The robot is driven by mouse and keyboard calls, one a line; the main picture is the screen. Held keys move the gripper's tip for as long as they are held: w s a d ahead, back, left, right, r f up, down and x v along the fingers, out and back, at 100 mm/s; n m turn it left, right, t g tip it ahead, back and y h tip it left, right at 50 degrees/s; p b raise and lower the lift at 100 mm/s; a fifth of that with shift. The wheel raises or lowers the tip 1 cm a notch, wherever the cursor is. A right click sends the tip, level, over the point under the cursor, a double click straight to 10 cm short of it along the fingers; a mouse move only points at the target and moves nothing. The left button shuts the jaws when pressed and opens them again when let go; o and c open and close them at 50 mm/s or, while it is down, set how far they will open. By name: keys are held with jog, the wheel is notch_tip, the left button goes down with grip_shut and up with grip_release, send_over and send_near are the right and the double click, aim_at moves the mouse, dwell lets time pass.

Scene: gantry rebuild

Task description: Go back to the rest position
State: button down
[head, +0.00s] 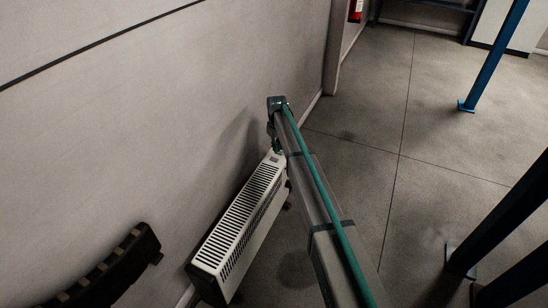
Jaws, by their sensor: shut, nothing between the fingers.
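A white slatted heater (240,215) stands along the pale wall (170,110). A dark ridged piece (115,270) is at lower left. Blue posts (492,60) and dark posts (505,215) stand at right. A red extinguisher (355,10) is at the top. Concrete floor (365,180) lies clear between.

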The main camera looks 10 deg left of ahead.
jog(key=shift+r, duration=0.6)
